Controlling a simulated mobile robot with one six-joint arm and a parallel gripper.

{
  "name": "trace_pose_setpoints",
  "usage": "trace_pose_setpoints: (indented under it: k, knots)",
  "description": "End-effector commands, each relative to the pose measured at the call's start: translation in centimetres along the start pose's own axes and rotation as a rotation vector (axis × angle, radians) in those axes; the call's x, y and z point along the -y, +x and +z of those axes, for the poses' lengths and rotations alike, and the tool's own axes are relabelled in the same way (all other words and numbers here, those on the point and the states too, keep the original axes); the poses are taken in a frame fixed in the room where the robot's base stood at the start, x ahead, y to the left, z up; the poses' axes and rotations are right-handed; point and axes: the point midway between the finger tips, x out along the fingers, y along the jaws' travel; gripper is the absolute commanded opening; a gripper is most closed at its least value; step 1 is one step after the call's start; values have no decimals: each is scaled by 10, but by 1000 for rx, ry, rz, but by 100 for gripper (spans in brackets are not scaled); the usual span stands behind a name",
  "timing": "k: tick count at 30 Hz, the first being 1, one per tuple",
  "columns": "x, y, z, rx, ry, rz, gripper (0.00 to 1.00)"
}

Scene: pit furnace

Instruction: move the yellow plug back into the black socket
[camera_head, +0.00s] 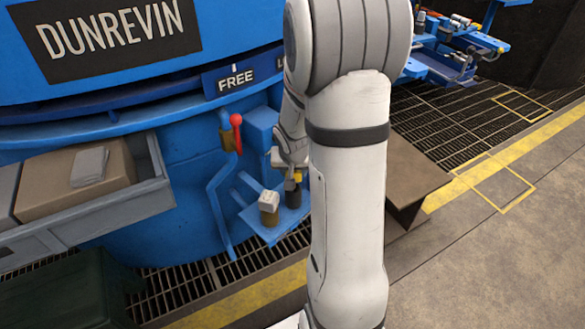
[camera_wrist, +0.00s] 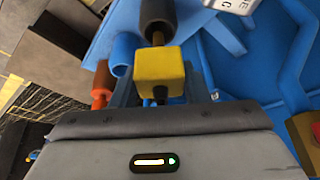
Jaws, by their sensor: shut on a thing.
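The yellow plug (camera_wrist: 158,68) is a small block between the two fingers of my gripper (camera_wrist: 159,88), which is shut on it. A short dark pin shows between the plug and the black socket (camera_wrist: 158,14) in the wrist view. I cannot tell whether the pin's tip is inside the socket. In the head view my gripper (camera_head: 296,172) is partly hidden by my arm. A bit of the yellow plug (camera_head: 298,178) shows there, just above the upright black socket (camera_head: 292,196) on a blue plate.
A brown socket with a white labelled cap (camera_head: 268,203) stands left of the black one on the blue plate (camera_head: 256,222). A red-handled lever (camera_head: 236,133) rises from the blue furnace wall. A grey drawer (camera_head: 158,190) holding a box juts out at left.

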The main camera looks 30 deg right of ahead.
Motion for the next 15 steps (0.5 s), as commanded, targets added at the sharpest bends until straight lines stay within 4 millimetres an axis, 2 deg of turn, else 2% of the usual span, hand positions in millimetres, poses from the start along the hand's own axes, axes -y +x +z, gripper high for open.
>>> trace_pose_setpoints:
  k: [1,6,15]
  knots:
    - [1,10,4,0,-2,0,18]
    - [2,24,10,-1,-2,-2,18]
    - [2,27,11,-1,-3,-2,18]
